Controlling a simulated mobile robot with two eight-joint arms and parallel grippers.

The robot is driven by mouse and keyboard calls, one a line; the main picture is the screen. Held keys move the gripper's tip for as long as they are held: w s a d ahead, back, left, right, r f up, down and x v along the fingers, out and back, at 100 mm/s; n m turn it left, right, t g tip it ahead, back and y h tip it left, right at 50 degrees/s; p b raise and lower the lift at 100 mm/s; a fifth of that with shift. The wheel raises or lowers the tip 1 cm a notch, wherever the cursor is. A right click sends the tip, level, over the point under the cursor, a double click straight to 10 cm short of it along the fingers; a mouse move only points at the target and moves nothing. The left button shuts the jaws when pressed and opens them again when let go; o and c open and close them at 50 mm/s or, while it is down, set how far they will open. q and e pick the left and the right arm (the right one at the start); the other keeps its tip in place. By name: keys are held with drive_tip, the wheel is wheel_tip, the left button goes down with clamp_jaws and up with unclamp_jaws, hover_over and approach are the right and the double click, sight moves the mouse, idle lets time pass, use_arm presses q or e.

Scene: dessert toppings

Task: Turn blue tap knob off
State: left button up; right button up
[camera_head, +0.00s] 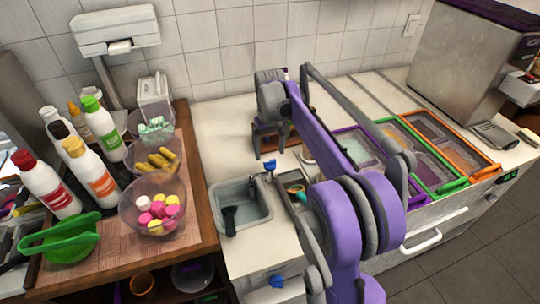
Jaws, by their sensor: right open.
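A small blue knob (269,165) stands upright at the back right edge of the grey sink (222,193). I take it to be the tap knob; whether it is on or off I cannot tell. My right gripper (270,153) is open and points down just behind the blue knob, with no clear contact. The purple and grey right arm reaches in from the bottom and hides part of the counter. A second blue piece (277,281) shows low on the cabinet front. My left gripper is not in view.
A black object (229,218) lies in the sink. Colour-rimmed bins (458,185) stand on the right. The counter behind the sink (222,130) is clear.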

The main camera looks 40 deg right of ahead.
sight(269, 161)
wheel_tip(269, 161, up, 8)
drive_tip(key=shift+f, duration=0.25)
drive_tip(key=shift+a, duration=0.1)
idle(0.4)
drive_tip(key=s+a+f+n+t, duration=0.2)
drive_tip(key=s+a+f+t, duration=0.15)
drive_tip(key=s+a, duration=0.85)
drive_tip(key=shift+n+t, duration=0.7)
drive_tip(key=shift+t, duration=0.25)
drive_tip(key=s+a+f, duration=0.6)
drive_tip(key=s+f, duration=0.1)
drive_tip(key=s+a+f+p, duration=0.1)
drive_tip(key=s+a+f, duration=0.2)
drive_tip(key=shift+s+f, duration=0.25)
drive_tip(key=shift+f, duration=0.25)
drive_tip(key=shift+c, duration=0.3)
